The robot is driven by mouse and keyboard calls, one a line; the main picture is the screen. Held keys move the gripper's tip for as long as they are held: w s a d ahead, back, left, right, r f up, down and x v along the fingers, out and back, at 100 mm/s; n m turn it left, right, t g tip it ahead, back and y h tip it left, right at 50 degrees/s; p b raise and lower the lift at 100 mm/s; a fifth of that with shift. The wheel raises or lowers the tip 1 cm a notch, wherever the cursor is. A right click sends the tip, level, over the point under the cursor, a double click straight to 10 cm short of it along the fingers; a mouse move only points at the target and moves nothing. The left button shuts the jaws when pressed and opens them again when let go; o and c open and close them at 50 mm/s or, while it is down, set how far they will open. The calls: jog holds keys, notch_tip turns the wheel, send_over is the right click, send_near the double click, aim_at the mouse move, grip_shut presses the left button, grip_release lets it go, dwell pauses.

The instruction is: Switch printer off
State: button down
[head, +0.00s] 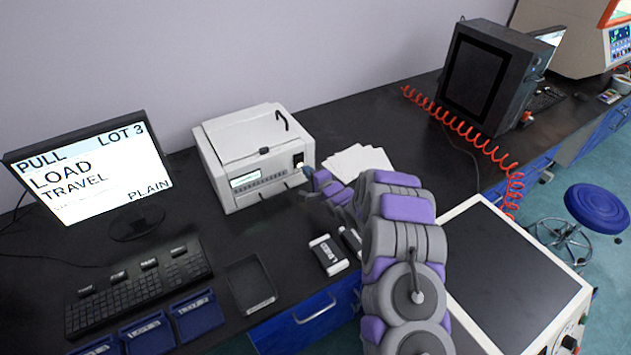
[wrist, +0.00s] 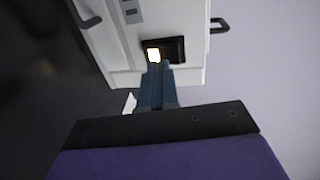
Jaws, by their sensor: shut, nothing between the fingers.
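The white printer (head: 250,150) stands on the black bench against the wall. Its black power switch (head: 298,159) is on the right end of its front. In the wrist view the printer (wrist: 120,50) fills the upper middle, and the switch panel (wrist: 176,49) shows a lit yellow-white part (wrist: 153,55). My gripper (head: 308,172) is shut and empty, with its tips close to the switch. In the wrist view the gripper fingers (wrist: 157,70) end just below the lit part; I cannot tell whether they touch it.
White papers (head: 358,160) lie right of the printer, partly behind my arm. A monitor (head: 92,175), keyboard (head: 138,285) and black tray (head: 250,284) are to the left. A small black-and-white box (head: 329,255) lies near the bench's front edge.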

aim_at(300, 159)
jog(key=shift+w+a+r+b, duration=0.1)
jog(key=shift+w+a+b, duration=0.05)
jog(key=shift+w+a, duration=0.4)
jog(key=shift+w+a+r+b, duration=0.15)
jog(key=shift+w+a, duration=0.15)
jog(key=shift+w, duration=0.45)
jog(key=shift+w+r+p, duration=0.25)
jog(key=shift+r+p, duration=0.1)
jog(key=shift+p, duration=0.9)
jog(key=shift+a+f, duration=0.1)
jog(key=shift+f, duration=0.15)
jog(key=shift+s, duration=0.1)
jog(key=r+p+v, duration=0.1)
jog(key=p+v, duration=0.1)
jog(key=v, duration=1.5)
jog(key=shift+f, duration=0.1)
jog(key=shift+g+h, duration=0.3)
